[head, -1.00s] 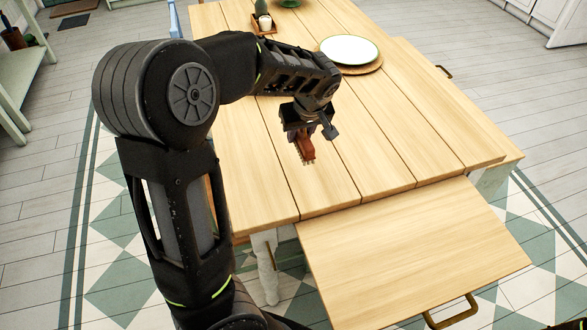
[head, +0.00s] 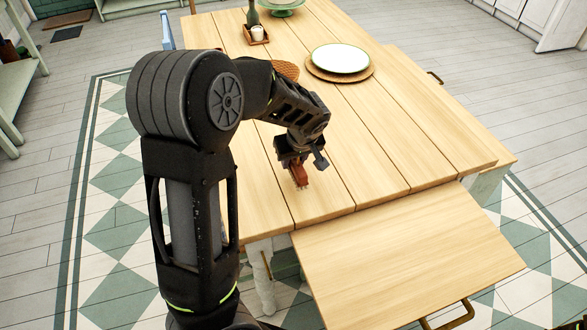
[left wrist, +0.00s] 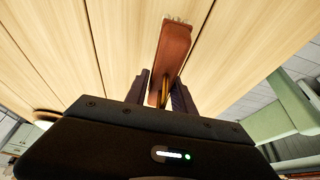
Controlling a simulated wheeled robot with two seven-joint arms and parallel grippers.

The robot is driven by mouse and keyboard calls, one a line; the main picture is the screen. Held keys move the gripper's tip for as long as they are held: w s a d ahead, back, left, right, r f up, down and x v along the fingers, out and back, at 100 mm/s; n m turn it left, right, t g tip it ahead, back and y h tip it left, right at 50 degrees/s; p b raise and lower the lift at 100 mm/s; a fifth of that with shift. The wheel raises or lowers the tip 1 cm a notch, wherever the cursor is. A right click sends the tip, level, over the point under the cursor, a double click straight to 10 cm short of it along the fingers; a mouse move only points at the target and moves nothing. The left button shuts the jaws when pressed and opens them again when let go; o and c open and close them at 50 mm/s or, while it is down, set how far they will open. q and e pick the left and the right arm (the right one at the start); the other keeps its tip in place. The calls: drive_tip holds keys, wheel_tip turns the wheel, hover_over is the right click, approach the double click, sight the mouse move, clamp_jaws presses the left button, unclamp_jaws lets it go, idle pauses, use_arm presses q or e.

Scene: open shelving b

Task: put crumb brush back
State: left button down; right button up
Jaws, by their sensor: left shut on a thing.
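The crumb brush (head: 300,178) is a small reddish-brown brush with pale bristles. My left gripper (head: 296,160) is shut on it, near the front edge of the wooden table (head: 390,165). In the left wrist view the brush (left wrist: 172,55) sticks out from between the two dark fingers of the left gripper (left wrist: 166,92), its pale bristles at the far end. I cannot tell whether the brush touches the tabletop. My right gripper is not in view.
A bare wooden leaf or drawer board (head: 410,255) with a brass handle (head: 448,316) extends at the table's front. A plate (head: 340,58) on a round mat, a small tray (head: 256,36) with a bottle, and a green stand (head: 281,8) are at the back. The middle is clear.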

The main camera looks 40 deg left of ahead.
sight(299, 169)
use_arm(q)
drive_tip(key=shift+f, duration=1.85)
drive_tip(key=shift+f, duration=0.1)
drive_tip(key=shift+f, duration=0.15)
drive_tip(key=c, duration=1.1)
unclamp_jaws()
drive_tip(key=shift+o, duration=0.2)
drive_tip(key=shift+r, duration=0.2)
drive_tip(key=shift+r, duration=0.2)
drive_tip(key=v, duration=1.1)
drive_tip(key=shift+s+d+r, duration=0.15)
drive_tip(key=shift+r, duration=0.2)
